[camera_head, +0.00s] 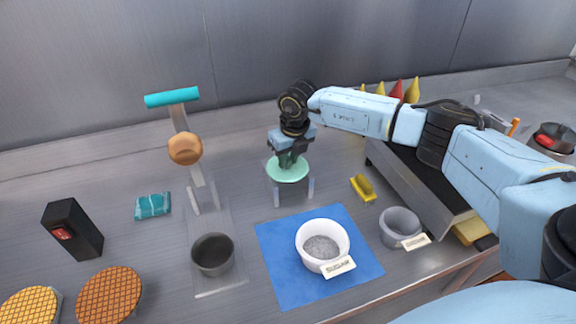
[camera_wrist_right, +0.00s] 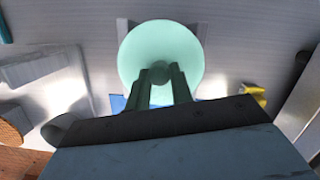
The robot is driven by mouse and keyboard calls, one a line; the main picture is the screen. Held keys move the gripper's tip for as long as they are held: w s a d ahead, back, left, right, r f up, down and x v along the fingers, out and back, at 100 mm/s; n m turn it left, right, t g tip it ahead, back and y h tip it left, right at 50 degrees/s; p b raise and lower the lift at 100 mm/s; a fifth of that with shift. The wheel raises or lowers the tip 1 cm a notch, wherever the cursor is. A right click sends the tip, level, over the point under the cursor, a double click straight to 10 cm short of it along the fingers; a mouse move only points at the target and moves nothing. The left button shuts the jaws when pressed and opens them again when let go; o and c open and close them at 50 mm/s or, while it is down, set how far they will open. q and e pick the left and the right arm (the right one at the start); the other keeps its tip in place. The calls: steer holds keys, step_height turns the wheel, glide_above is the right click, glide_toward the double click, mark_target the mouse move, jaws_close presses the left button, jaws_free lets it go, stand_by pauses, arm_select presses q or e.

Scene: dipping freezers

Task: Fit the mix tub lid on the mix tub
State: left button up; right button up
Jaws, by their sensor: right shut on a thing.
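The mix tub lid is a round mint-green disc (camera_head: 287,172) with a small knob, near the middle of the bench. My right gripper (camera_head: 288,158) reaches down from above and is shut on the knob; the wrist view shows both fingers (camera_wrist_right: 160,88) at the knob and the lid (camera_wrist_right: 160,42) beyond them. The lid is at a small clear and grey stand (camera_head: 276,192); I cannot tell whether it rests there or hangs just above. A white round tub (camera_head: 310,252), apparently the mix tub, stands open on a blue mat with grey grainy contents. My left gripper is not in view.
A grey cup (camera_head: 396,226) stands right of the blue mat (camera_head: 276,276). A dark bowl (camera_head: 212,256) is to its left, before a tall press-like stand (camera_head: 180,125). A yellow clip-like item (camera_head: 362,188) and a dark-topped metal unit (camera_head: 405,180) lie right.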

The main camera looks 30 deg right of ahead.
steer(key=shift+r+p, duration=2.8)
steer(key=shift+r, duration=1.25)
jaws_close()
